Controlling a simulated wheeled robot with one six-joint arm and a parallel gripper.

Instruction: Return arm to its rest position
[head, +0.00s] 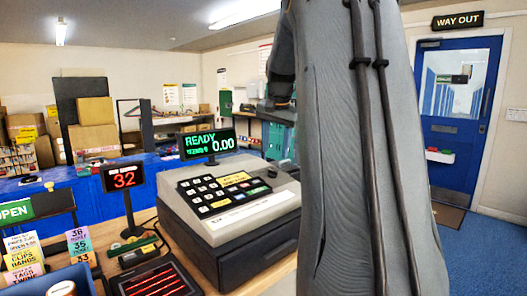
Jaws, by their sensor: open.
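My own grey arm (355,150) fills the right-centre of the head view, upright and close to the camera, with two dark cables running down it. A darker part of my arm (281,75) shows behind its left edge. I cannot make out my gripper or its fingertips. The arm hides the middle of the room behind it.
A cash register (235,205) with a green READY 0.00 display (207,143) stands on the wooden counter left of my arm. A red 32 display (124,177) stands beside it. A blue door (459,120) and open blue floor lie at right. Stacked cartons (93,125) stand back left.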

